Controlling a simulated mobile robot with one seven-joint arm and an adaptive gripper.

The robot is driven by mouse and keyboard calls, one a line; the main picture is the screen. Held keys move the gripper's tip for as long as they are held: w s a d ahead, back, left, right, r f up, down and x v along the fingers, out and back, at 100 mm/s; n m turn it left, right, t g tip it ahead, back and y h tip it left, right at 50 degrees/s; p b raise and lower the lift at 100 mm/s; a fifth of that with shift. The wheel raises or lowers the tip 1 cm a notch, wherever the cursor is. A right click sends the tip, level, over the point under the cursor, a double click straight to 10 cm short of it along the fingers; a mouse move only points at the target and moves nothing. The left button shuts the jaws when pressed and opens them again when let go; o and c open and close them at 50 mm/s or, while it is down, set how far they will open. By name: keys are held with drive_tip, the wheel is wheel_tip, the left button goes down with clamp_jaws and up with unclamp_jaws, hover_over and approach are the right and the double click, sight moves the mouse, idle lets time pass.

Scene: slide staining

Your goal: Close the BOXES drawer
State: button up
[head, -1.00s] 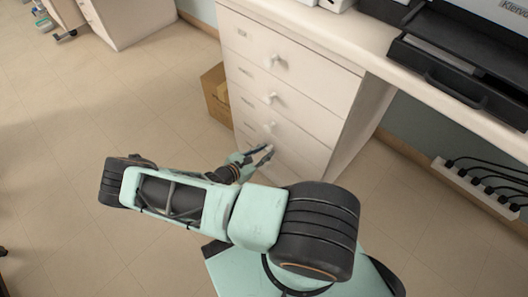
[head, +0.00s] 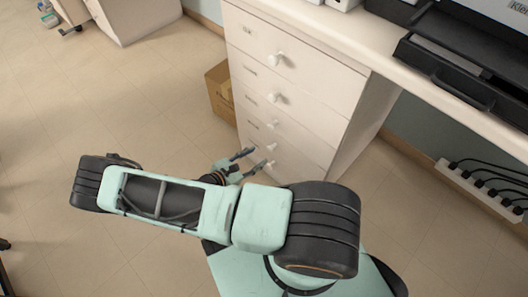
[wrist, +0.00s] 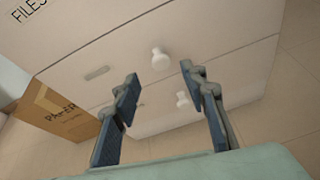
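The white drawer unit (head: 300,75) stands under the bench, with a round white knob on each drawer. All its drawer fronts look about flush; I see none clearly standing out. I cannot read which one is BOXES. In the wrist view, a FILES label is partly cut off at upper left, above a lower drawer knob (wrist: 160,58) and another knob (wrist: 182,100). My gripper (head: 250,161) is low in front of the unit, near the lowest drawers. Its fingers are spread and empty, also in the wrist view (wrist: 165,95), apart from the knobs.
A brown cardboard box (head: 221,92), marked PAPER in the wrist view, stands on the floor left of the unit. The bench top (head: 390,75) overhangs to the right, with a power strip (head: 478,188) on the wall below. The floor (head: 130,120) at left is open.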

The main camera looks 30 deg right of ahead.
drive_tip(key=v, duration=0.4)
drive_tip(key=shift+d, duration=0.1)
idle(0.4)
